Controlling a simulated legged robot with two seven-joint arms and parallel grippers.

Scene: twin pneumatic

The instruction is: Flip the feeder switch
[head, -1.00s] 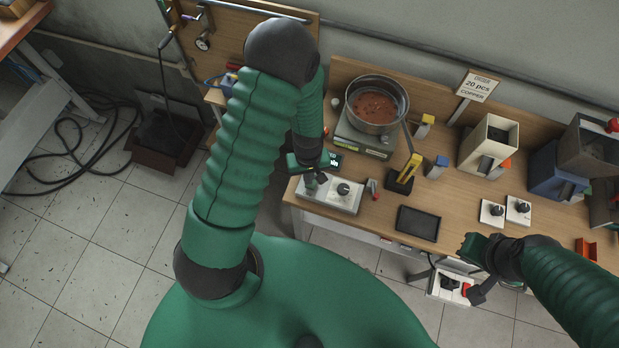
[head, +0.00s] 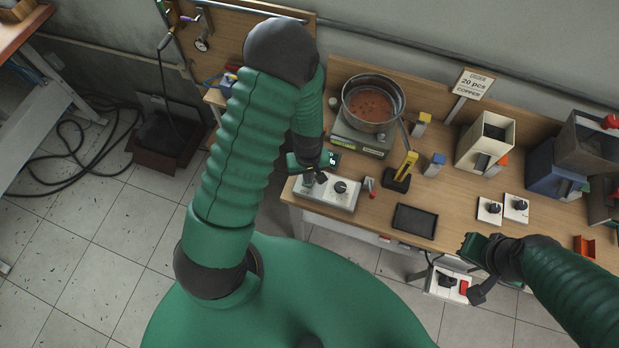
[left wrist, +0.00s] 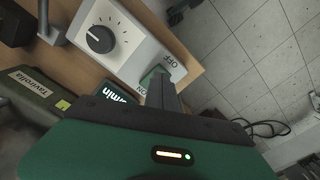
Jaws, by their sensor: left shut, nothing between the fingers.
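The white control box (head: 325,196) stands at the left front corner of the bench, with a black dial (head: 340,187). In the left wrist view the box (left wrist: 128,38) shows its dial (left wrist: 99,39) and, at the other end, a green feeder switch (left wrist: 152,76) between the ON and OFF labels. My left gripper (head: 319,179) is at the switch end of the box. In the left wrist view its shut, empty fingers (left wrist: 162,88) overlap the switch and hide part of it; contact cannot be told. My right gripper (head: 468,246) hangs near the bench's front edge, its jaws unclear.
A scale (head: 362,138) with a metal bowl (head: 400,108) of copper-coloured pieces stands behind the box. A black tray (head: 415,220), a yellow-handled tool (head: 404,170) and a small red-tipped part (head: 369,184) lie to the right. Bins (head: 485,142) stand farther right.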

